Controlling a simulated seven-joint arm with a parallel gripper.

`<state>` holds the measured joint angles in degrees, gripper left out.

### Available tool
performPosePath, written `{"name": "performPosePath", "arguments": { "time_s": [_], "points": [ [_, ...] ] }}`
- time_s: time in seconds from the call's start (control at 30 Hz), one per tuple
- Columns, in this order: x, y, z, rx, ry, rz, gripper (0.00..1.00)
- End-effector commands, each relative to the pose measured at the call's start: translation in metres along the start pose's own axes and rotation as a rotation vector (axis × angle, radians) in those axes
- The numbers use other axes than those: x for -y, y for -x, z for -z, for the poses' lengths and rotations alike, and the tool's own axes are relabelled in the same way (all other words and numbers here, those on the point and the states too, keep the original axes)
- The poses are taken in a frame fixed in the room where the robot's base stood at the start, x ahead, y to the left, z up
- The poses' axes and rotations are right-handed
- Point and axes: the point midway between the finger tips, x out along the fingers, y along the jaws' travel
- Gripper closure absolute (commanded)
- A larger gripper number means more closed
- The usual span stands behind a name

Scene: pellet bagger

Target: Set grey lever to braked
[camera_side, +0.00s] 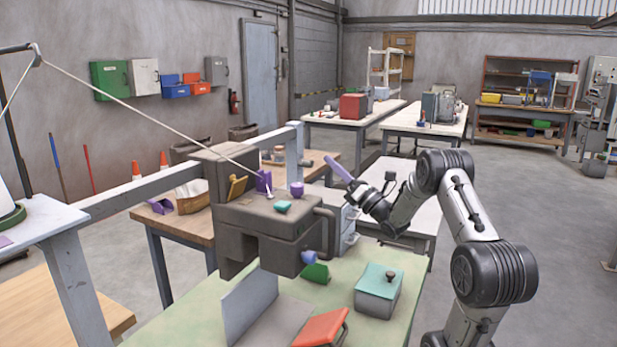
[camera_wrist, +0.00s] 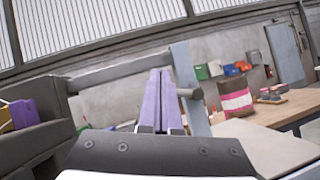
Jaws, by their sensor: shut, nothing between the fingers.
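A dark grey machine block (camera_side: 262,222) stands over the green-topped table. A curved grey bar (camera_side: 331,228) is on its right side. It may be the grey lever, but I cannot tell for sure, nor read its setting. My gripper (camera_side: 338,169) is above and right of the block, apart from it, with its purple fingers pointing up and left. In the wrist view the two purple fingers (camera_wrist: 160,98) lie together, shut with nothing between them. A grey rod with a round end (camera_wrist: 192,94) shows just right of the fingers; I cannot tell whether it is the lever.
A teal-lidded box (camera_side: 379,290) and a red tilted panel (camera_side: 320,328) are on the green-topped table (camera_side: 415,268).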

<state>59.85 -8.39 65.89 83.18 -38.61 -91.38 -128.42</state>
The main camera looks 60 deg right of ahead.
Motion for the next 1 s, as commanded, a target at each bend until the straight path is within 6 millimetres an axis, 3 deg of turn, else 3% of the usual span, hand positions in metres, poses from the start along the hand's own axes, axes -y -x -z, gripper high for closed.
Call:
{"name": "performPosePath", "arguments": {
  "time_s": [0.1,0.33,0.8,1.0],
  "points": [
    [0.017,0.024,0.038,0.002,0.000,-0.002,1.00],
    [0.033,0.049,0.075,0.005,0.004,-0.007,1.00],
    [0.036,0.053,0.082,0.007,0.006,-0.009,1.00],
    [0.035,0.037,0.082,0.007,0.007,-0.012,1.00]
  ]
}}
